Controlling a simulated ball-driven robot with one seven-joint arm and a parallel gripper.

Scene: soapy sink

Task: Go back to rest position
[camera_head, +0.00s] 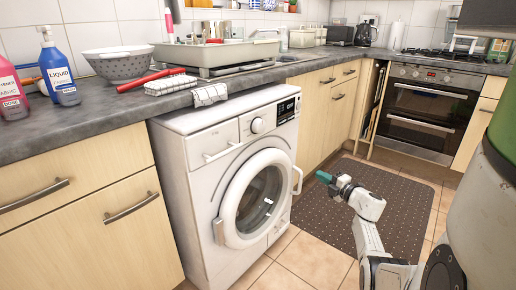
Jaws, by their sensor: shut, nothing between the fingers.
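My gripper (324,177) has teal fingertips and is shut with nothing in it. It is in mid-picture, in the air above the dark floor mat, pointing left towards the washing machine. My white arm reaches up to it from the lower right. The white washing machine (215,175) stands under the counter to the left of my gripper, with its round door closed or nearly so; I cannot tell which. A visible gap shows between the gripper and the machine's front.
The grey worktop (110,115) carries a blue liquid bottle (58,70), a pink bottle (9,92), a colander (118,64) and folded cloths (209,95). A dark dotted mat (395,220) covers the floor. The oven (425,112) stands at the back right.

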